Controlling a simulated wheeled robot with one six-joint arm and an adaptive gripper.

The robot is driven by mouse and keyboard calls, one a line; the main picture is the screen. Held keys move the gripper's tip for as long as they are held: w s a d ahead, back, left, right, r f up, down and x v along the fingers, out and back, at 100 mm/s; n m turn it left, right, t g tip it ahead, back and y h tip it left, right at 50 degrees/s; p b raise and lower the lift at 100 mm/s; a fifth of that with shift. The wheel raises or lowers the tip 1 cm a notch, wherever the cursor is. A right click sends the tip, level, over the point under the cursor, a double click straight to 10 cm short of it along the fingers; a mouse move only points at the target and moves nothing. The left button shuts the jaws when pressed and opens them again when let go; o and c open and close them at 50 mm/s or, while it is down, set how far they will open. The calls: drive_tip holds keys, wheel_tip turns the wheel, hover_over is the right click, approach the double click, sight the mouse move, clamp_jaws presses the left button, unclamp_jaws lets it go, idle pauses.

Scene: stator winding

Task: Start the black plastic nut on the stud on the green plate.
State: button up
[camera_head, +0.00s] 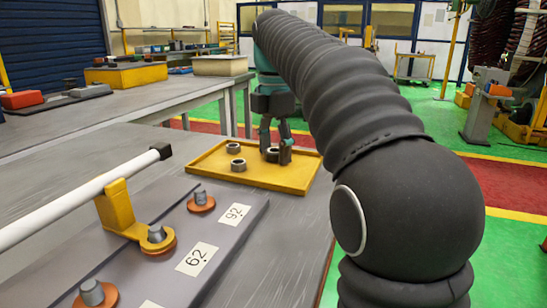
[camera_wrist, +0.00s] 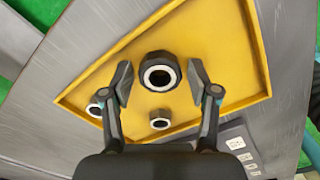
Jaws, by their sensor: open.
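Three dark nuts with pale inner rings lie in or over a yellow tray (camera_head: 200,176). One nut (camera_wrist: 160,72) looks larger in the wrist view and sits between the fingers of my gripper (camera_wrist: 160,82), with a gap on each side. My gripper (camera_head: 276,150) is open, pointing down over the tray's far right part. The other two nuts (camera_head: 233,147) (camera_head: 238,165) lie left of it. Studs (camera_head: 201,195) (camera_head: 156,233) (camera_head: 92,291) stand on orange-brown washers along a grey plate (camera_head: 225,250). I see no green plate.
A white rod (camera_head: 80,205) with a black end runs past a yellow bracket (camera_head: 118,208) fitted at the middle stud. White number labels (camera_head: 235,214) lie on the plate. A second bench (camera_head: 120,108) with boxes stands behind left. Green floor shows at the right.

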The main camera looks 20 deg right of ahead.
drive_tip(key=c, duration=0.9)
wheel_tip(320, 180, up, 3)
drive_tip(key=p, duration=0.3)
drive_tip(key=shift+r+p, duration=0.2)
drive_tip(key=shift+p, duration=0.1)
drive_tip(key=shift+r, duration=2.8)
